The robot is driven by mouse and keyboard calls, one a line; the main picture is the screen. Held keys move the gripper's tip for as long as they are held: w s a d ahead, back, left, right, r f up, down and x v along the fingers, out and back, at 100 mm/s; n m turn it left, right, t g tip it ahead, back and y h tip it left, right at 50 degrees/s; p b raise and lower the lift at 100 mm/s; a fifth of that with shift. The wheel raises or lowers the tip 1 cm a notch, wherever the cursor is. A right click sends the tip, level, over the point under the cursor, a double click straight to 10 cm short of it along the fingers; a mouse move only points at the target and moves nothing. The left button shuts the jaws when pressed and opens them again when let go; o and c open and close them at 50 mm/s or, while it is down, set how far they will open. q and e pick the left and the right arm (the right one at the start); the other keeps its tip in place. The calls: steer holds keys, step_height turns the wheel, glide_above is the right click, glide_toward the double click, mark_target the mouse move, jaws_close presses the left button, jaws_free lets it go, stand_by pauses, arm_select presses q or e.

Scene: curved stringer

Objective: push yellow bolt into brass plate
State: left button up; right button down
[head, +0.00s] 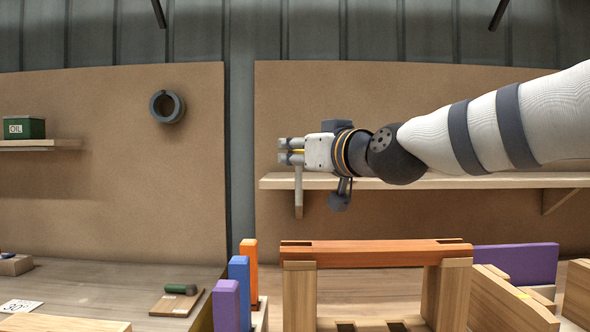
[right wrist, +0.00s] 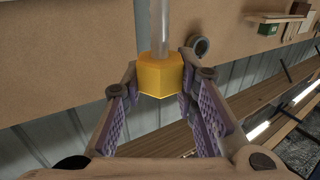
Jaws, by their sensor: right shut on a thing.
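My right gripper (head: 285,151) reaches in from the right, high in front of the brown board, with its fingers pointing left. In the right wrist view its fingers (right wrist: 160,88) are closed around the yellow bolt's hexagonal head (right wrist: 160,75). The bolt's grey shaft (right wrist: 159,25) points away from the gripper. I cannot make out a brass plate in either view. My left gripper is not in view.
A wooden shelf (head: 400,182) runs behind my right arm. A dark grey ring (head: 167,106) is on the left board, near a green oil box (head: 25,127). Below stand a wooden frame (head: 375,254) and upright purple (head: 226,305), blue (head: 239,285) and orange (head: 249,265) pieces.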

mark_target(301, 182)
steer(key=shift+s+d+r, duration=0.1)
steer(key=shift+d, duration=0.1)
steer(key=shift+s+r, duration=0.15)
steer(key=shift+r, duration=0.05)
steer(key=f, duration=0.5)
steer(key=shift+w+f, duration=0.2)
steer(key=shift+f, duration=0.45)
stand_by(0.6)
steer(key=shift+s, duration=0.1)
steer(key=shift+r, duration=0.15)
stand_by(0.5)
step_height(301, 182, down, 8)
steer(key=shift+r, duration=0.15)
stand_by(2.7)
